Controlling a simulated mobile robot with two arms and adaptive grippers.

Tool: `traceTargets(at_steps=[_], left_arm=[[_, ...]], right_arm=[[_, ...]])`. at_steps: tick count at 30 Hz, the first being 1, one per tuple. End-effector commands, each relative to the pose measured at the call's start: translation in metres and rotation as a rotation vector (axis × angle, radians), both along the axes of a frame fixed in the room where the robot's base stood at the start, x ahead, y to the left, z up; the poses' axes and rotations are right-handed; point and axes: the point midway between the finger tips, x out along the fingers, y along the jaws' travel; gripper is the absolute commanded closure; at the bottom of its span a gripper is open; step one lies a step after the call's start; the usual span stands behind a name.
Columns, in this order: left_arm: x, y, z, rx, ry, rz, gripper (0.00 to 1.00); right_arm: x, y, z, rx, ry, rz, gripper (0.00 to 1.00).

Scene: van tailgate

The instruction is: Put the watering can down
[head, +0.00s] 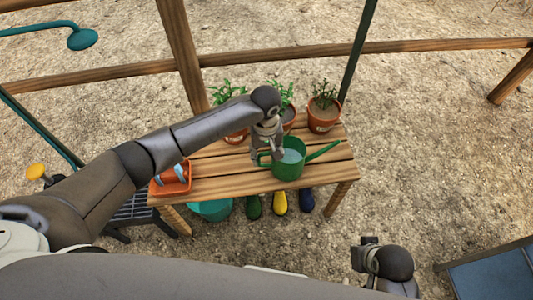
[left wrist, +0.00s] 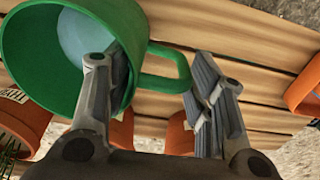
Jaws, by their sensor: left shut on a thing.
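The green watering can (head: 288,170) is upright at the front right of the slatted wooden table (head: 215,187), its spout pointing right. I cannot tell if its base touches the boards. My left gripper (head: 267,155) comes from above at the can's left, handle side, and is shut on the can. In the left wrist view, the can (left wrist: 28,70) fills the upper left, and its handle loop lies between the fingers (left wrist: 150,85). Something pale blue shows inside it. My right gripper (head: 368,250) is low at the right, away from the table; its fingers are unclear.
Several potted plants, one at the right (head: 323,113), line the table's back. An orange tray (head: 170,187) with blue-handled things is at the left end. Boots (head: 279,200) and a teal tub (head: 210,209) stand below. A little bare board lies right of the can.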

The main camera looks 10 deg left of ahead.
Motion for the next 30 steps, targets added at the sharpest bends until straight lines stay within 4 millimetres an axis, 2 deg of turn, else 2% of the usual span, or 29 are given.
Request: traceTargets(at_steps=[9,10,14,26,28,30], left_arm=[[0.001,-0.001,-0.001,-0.003,-0.002,-0.001,0.93],[0.000,0.000,-0.002,-0.001,-0.001,-0.001,0.46],[0.000,0.000,-0.002,-0.001,-0.001,-0.001,0.30],[0.001,0.000,0.001,-0.001,-0.003,0.000,0.29],[0.000,-0.001,0.007,-0.002,-0.002,0.000,0.29],[0.001,-0.001,0.014,-0.002,-0.003,-0.001,0.29]], right_arm=[[0.000,0.000,-0.002,0.000,0.002,0.000,1.00],[0.000,0.000,-0.004,0.000,0.002,0.000,1.00],[0.000,0.000,-0.004,0.000,0.002,0.000,1.00],[0.000,0.000,-0.004,-0.001,0.004,0.000,1.00],[0.000,0.000,0.002,0.000,-0.001,0.000,1.00],[0.000,0.001,-0.009,0.001,0.006,0.003,1.00]])
